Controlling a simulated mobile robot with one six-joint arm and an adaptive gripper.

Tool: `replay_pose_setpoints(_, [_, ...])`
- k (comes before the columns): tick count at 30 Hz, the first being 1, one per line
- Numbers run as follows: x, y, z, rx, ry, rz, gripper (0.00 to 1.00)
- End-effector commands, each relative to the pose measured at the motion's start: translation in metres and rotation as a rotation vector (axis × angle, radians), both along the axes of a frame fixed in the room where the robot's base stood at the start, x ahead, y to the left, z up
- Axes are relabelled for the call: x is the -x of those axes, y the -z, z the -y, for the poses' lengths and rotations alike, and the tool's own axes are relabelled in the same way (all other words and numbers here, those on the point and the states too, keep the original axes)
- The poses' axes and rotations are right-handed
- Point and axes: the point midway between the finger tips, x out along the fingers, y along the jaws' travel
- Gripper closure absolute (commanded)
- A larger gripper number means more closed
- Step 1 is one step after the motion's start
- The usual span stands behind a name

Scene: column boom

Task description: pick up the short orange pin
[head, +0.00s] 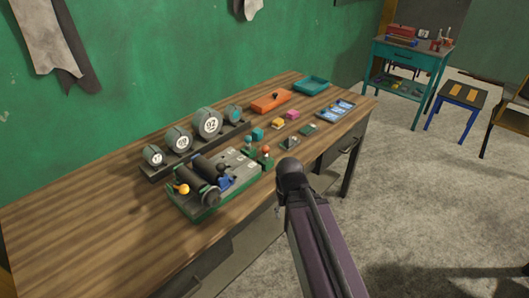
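I cannot single out the short orange pin with certainty. A small upright piece with an orange-red round top (266,151) stands at the right end of the grey and green machine (240,163) on the wooden workbench (90,228). A yellow-orange ball knob (183,189) shows at the machine's left end. My arm rises from the bottom of the head view and ends in a dark rounded joint in front of the bench edge. My gripper is not visible, so its opening and contents are hidden.
Several round dials (207,123) stand behind the machine. An orange box (271,101), teal tray (311,85), blue tray (336,110) and small coloured blocks (278,123) occupy the bench's right half. Its left end is clear. A teal table (410,50) and blue-legged stool (462,95) stand beyond.

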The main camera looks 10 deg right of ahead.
Motion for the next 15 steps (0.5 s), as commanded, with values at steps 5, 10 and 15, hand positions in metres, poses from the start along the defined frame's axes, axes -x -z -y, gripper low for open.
replay_pose_setpoints(5, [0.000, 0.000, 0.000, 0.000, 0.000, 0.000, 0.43])
replay_pose_setpoints(10, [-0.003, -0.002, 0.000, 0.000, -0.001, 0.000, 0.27])
replay_pose_setpoints(15, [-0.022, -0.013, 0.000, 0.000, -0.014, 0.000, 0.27])
